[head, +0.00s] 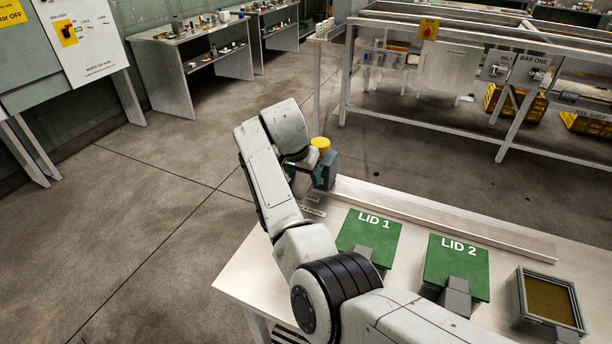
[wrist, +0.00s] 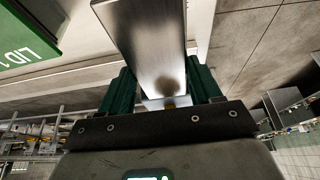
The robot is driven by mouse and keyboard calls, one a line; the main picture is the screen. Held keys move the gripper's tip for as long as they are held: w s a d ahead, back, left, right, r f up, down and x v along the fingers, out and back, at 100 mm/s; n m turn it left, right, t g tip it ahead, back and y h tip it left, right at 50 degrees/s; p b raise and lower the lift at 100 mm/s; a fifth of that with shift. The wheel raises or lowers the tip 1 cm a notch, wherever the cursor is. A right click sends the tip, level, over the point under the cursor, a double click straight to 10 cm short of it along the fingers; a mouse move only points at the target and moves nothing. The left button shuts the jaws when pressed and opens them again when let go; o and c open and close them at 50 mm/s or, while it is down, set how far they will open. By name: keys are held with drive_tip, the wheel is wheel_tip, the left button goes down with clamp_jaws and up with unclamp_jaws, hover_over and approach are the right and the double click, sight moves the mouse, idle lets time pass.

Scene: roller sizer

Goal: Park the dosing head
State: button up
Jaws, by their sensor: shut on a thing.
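The dosing head seems to be the blue-grey body (head: 329,168) with a yellow cap (head: 320,143), upright at the far left end of the bench in the head view. My gripper (head: 306,168) is at its left side, with green fingers against it. In the wrist view, my gripper (wrist: 168,92) is shut on a smooth metal-grey block (wrist: 148,40) between its two green fingers, which looks like part of this same thing. The arm hides its lower part, so I cannot tell whether it touches the bench. A small lettered plate (head: 314,211) lies just below it on the bench.
The pale bench (head: 240,290) carries green LID 1 (head: 369,235), green LID 2 (head: 456,262) and a grey open box with brown contents (head: 550,300). A long raised rail (head: 440,219) runs along the back edge. Floor left of the bench is clear.

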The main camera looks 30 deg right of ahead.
drive_tip(key=shift+w+a+r, duration=0.15)
drive_tip(key=shift+w+r, duration=0.1)
drive_tip(key=o, duration=1.3)
drive_tip(key=shift+w+f, duration=0.1)
drive_tip(key=shift+o, duration=1.1)
drive_tip(key=v, duration=1)
drive_tip(key=shift+s+r+b, duration=0.25)
drive_tip(key=shift+r+b, duration=0.05)
drive_tip(key=shift+b, duration=0.1)
drive_tip(key=shift+a, duration=0.1)
